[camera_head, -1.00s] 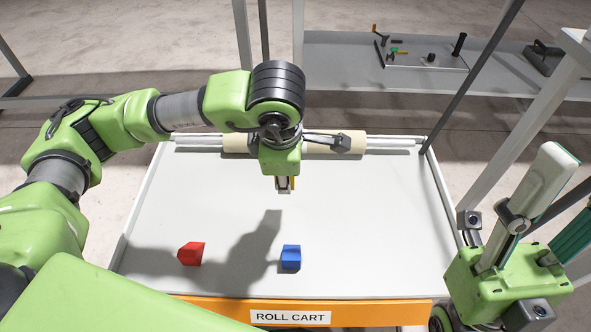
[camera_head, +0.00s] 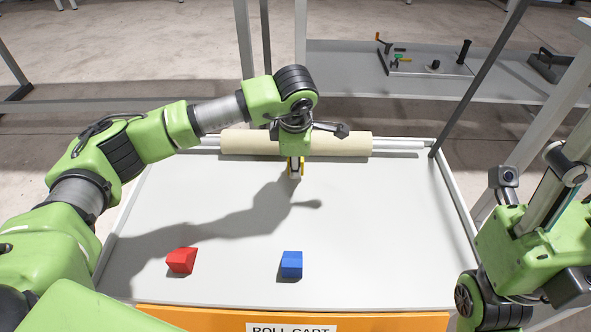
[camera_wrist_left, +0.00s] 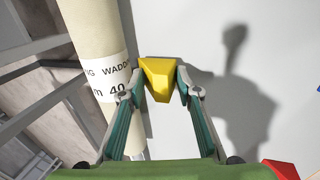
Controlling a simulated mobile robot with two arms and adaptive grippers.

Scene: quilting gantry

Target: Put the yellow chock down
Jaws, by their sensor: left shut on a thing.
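The yellow chock (camera_wrist_left: 158,80) is between the fingertips of my left gripper (camera_wrist_left: 160,92), which is shut on it. In the head view only slivers of the chock show at the left gripper (camera_head: 296,172), over the far part of the roll cart's white top (camera_head: 380,225), just in front of the roll. I cannot tell whether the chock touches the top. My right gripper (camera_head: 550,195) is at the right edge of the head view, beside the cart; its fingertips are not clearly shown.
A cream wadding roll (camera_head: 345,143) lies along the cart's far edge, close to the left gripper. A red chock (camera_head: 182,261) and a blue chock (camera_head: 291,264) sit near the front. The right half of the top is clear. Grey posts (camera_head: 478,80) stand around the cart.

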